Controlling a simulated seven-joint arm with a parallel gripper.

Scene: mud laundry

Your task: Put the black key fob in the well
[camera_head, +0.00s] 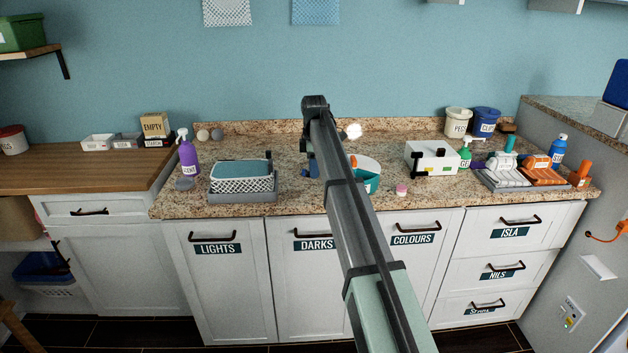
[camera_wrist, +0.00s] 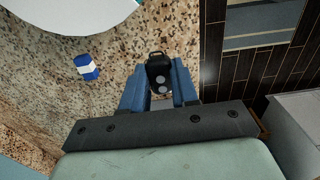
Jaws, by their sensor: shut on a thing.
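My gripper (camera_wrist: 158,88) is shut on the black key fob (camera_wrist: 158,72), which sits upright between the two blue fingers in the wrist view. The fob has a loop at its top and two pale round buttons. The speckled counter lies below and to the left of it in that view. In the head view my own arm hides most of the gripper, and the fob cannot be made out. A round white and teal thing (camera_head: 367,182) stands on the counter, partly behind my arm; I cannot tell whether it holds the well.
A small blue and white block (camera_wrist: 86,66) lies on the counter. A lined basket on a tray (camera_head: 242,197) stands left, with a purple spray bottle (camera_head: 188,155) beside it. A pink item (camera_head: 401,189) lies near the front edge.

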